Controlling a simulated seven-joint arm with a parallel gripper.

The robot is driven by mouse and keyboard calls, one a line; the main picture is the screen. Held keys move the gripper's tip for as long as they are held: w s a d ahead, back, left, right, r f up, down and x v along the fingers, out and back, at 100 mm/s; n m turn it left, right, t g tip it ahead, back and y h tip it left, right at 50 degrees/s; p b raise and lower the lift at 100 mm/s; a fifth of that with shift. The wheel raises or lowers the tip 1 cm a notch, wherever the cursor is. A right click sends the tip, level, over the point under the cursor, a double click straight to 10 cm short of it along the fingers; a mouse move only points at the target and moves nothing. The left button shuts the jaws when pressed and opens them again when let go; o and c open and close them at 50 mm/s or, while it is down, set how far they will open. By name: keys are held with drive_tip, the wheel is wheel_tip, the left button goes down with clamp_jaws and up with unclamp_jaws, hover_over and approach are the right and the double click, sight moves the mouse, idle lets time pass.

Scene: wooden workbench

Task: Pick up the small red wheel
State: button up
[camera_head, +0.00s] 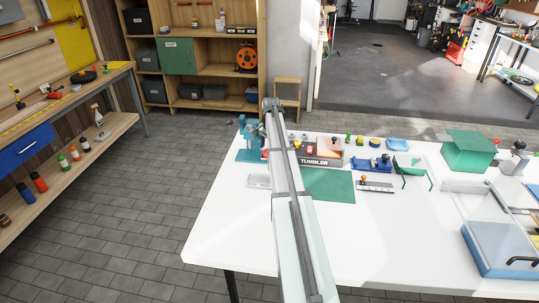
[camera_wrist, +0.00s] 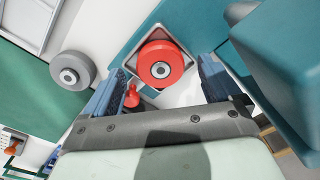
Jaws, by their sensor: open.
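The small red wheel (camera_wrist: 161,64) shows in the wrist view, with a grey hub at its centre. It sits at a pale square holder on the teal surface, and its flat face is towards the camera. My gripper (camera_wrist: 162,74) is open, with one blue-grey finger on each side of the wheel in the picture. Nothing is held, and I cannot tell how far the fingertips are from the wheel. In the head view my arm (camera_head: 290,190) reaches to the teal device at the back left of the table, and I cannot make out the wheel there.
A grey wheel (camera_wrist: 73,69) lies left of the fingers, near the green mat (camera_wrist: 35,105). A red knob-like part (camera_wrist: 132,96) is beside the left finger. A bulky teal body (camera_wrist: 275,65) stands close on the right. The white table's front (camera_head: 235,235) is clear.

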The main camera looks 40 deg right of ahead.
drive_tip(key=shift+f, duration=0.4)
drive_tip(key=shift+c, duration=0.4)
drive_tip(key=c, duration=1.2)
